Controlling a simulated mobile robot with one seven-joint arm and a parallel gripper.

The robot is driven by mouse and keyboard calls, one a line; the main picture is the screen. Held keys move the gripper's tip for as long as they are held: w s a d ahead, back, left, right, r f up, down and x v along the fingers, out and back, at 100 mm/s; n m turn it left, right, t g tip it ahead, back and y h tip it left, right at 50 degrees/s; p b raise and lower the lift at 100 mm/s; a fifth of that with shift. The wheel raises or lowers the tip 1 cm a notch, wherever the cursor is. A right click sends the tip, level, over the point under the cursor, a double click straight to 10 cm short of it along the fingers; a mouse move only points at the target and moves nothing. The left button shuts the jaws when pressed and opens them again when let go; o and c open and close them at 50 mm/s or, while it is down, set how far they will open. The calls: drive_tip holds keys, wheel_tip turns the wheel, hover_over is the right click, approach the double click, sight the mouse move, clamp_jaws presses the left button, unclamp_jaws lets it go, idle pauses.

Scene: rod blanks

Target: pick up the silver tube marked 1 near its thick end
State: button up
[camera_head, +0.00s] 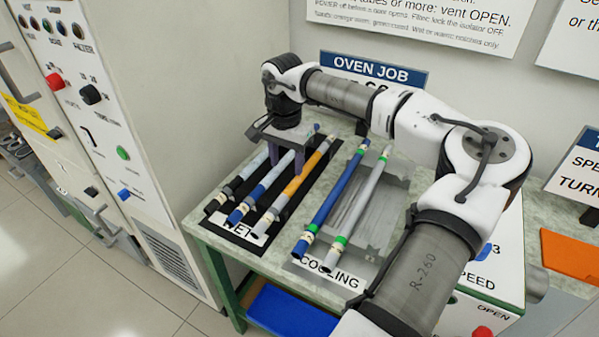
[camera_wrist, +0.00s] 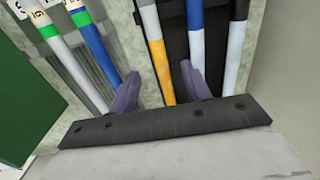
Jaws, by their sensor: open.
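In the COOLING tray lie a blue tube (camera_head: 330,202) and a silver tube with green bands (camera_head: 357,206). That green-banded silver tube's label (camera_wrist: 48,31) seems to read 6 or 9 in the wrist view. I cannot read a 1 on any tube. My gripper (camera_wrist: 160,76) is open and empty, its fingers either side of the orange tube (camera_wrist: 158,58) in the wrist view; their height above it is unclear.
The dark WET tray (camera_head: 236,230) and grey COOLING tray (camera_head: 325,272) sit on a pale bench. A tall panelled cabinet (camera_head: 165,120) stands close on the left. The OVEN JOB sign (camera_head: 372,68) is behind my arm. A blue bin (camera_head: 290,310) is below the bench.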

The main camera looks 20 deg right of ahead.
sight(289, 188)
wheel_tip(289, 188, down, 3)
drive_tip(key=shift+f, duration=0.1)
drive_tip(key=shift+s+d+f+p, duration=0.15)
drive_tip(key=shift+f+p, duration=1.1)
drive_tip(key=shift+f, duration=1.4)
clamp_jaws()
